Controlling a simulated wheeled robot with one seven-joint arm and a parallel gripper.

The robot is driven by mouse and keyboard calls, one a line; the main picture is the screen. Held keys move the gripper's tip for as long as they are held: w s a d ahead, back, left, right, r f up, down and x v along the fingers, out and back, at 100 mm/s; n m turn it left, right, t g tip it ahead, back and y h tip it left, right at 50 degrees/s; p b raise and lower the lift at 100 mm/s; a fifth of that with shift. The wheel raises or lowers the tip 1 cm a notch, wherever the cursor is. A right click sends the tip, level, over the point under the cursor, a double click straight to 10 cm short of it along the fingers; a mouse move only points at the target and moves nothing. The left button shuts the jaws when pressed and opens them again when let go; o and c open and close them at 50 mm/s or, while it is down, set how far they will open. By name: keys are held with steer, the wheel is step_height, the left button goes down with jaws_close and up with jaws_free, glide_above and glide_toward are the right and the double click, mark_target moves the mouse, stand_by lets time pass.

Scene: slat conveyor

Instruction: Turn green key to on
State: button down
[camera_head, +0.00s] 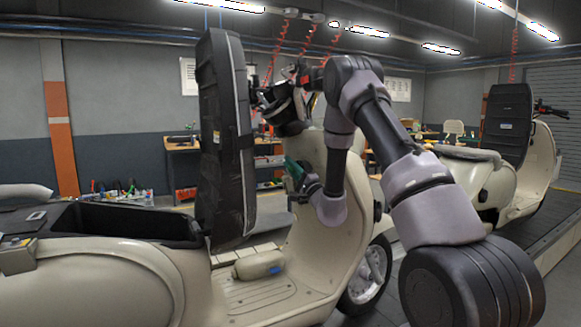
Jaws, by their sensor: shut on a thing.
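A cream scooter (110,283) stands close in front of me, with its black seat (222,140) raised upright. My gripper (298,180) is at the inner side of the scooter's front shield (309,246), below the handlebar. A small green thing, which looks like the green key (293,168), shows at the tip of my gripper, and the jaws are shut on it. The fingers are small and partly hidden by the wrist. The lock around the key and its on mark cannot be made out, so I cannot tell the key's turn.
The open black storage bin (120,224) lies left of the raised seat. The dark handlebar (284,107) is above my gripper. A second scooter (500,180) stands behind at the right on the conveyor (548,246). Workbenches with tools (184,147) stand at the back.

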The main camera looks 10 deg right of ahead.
steer(key=shift+f, duration=0.15)
steer(key=shift+w+t, duration=0.1)
steer(key=shift+t, duration=0.8)
steer(key=shift+y, duration=0.3)
steer(key=c, duration=0.8)
jaws_free()
steer(key=shift+n+y, duration=0.3)
steer(key=shift+c, duration=0.2)
